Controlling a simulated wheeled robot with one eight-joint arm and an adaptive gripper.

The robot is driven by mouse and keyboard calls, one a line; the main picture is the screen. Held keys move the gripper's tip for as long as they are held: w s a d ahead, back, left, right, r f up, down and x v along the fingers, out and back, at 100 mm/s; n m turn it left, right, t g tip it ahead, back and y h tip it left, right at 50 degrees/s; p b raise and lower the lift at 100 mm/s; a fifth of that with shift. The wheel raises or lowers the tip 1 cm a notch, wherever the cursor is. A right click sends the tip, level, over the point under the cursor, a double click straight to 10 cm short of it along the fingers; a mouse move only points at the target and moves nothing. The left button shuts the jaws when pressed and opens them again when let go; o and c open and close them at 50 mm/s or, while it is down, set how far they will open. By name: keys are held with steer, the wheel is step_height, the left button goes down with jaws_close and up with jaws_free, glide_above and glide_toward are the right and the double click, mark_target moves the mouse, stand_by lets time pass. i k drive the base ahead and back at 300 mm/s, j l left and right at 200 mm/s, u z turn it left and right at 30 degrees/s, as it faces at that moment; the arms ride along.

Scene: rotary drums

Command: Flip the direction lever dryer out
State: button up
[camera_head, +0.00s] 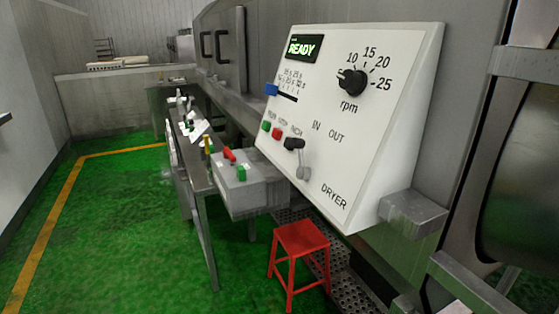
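The white dryer control panel (375,130) stands tilted at the centre right, with DRYER printed at its lower right. The direction lever has a grey shaft (303,168) rising from a round pivot to a black knob (294,143). The knob leans up and slightly left, below and left of the IN label (316,125). The OUT label (336,137) is farther right, with no part of the lever near it. From this angle I cannot tell the lever's exact setting. My gripper is not in view.
The panel also carries a READY display (304,48), an rpm dial (352,82), a blue slider knob (271,90), and green (266,126) and red (277,133) buttons. A grey box (245,195) and red stool (301,240) stand below. Green floor (120,230) is clear at left.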

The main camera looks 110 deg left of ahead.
mark_target(302, 173)
steer(key=u, duration=3.4)
